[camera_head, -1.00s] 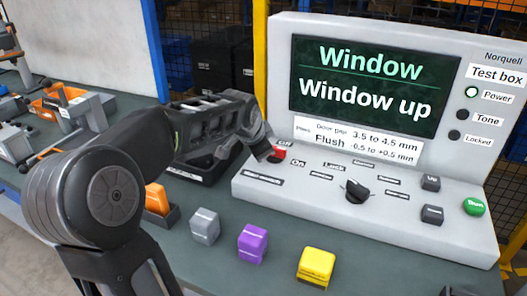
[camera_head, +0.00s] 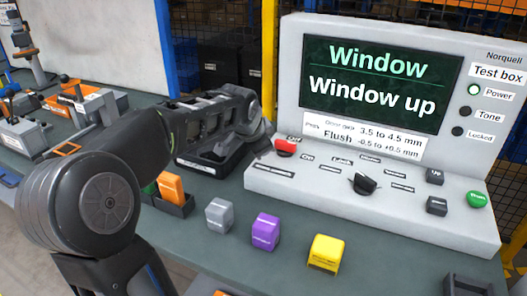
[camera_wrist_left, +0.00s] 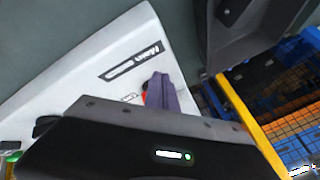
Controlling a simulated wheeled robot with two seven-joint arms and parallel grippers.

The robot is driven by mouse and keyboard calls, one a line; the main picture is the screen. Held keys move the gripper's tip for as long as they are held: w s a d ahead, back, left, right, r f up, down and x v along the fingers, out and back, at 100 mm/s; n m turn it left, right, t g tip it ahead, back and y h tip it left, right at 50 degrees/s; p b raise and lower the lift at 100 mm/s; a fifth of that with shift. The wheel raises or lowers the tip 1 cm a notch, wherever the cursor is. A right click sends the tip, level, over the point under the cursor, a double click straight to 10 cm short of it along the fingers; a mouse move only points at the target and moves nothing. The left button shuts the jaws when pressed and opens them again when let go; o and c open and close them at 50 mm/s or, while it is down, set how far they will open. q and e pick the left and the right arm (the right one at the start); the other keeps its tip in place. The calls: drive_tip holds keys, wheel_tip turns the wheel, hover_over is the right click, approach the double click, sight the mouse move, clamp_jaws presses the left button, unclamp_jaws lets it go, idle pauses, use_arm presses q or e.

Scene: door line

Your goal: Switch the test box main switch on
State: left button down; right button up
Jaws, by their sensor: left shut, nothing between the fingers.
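The test box (camera_head: 470,225) stands on the bench, its screen (camera_head: 375,85) lit with "Window" and "Window up". Its Power lamp (camera_head: 474,90) is lit; the Tone and Locked lamps look dark. The red main switch (camera_head: 286,146) is at the left end of the panel, by an OFF label. In the left wrist view only a little red of the switch (camera_wrist_left: 145,90) shows beside the finger. My left gripper (camera_head: 262,143) is shut and empty, just left of the switch. I cannot tell whether they touch. My right gripper is not in view.
A black selector knob (camera_head: 364,184), two dark buttons and a green button (camera_head: 477,200) are on the panel. Orange, grey (camera_head: 219,215), purple (camera_head: 265,231) and yellow (camera_head: 324,254) blocks stand in front. A black tray (camera_head: 205,165) lies behind my arm.

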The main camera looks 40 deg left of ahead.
use_arm(q)
drive_tip(key=shift+s+a+r, duration=0.15)
drive_tip(key=shift+a+r, duration=0.1)
drive_tip(key=shift+r, duration=0.25)
drive_tip(key=s+a+r, duration=0.1)
drive_tip(key=s+r, duration=0.2)
drive_tip(key=r, duration=0.2)
drive_tip(key=shift+s+a, duration=0.15)
drive_tip(key=shift+s, duration=0.25)
drive_tip(key=shift+r, duration=0.1)
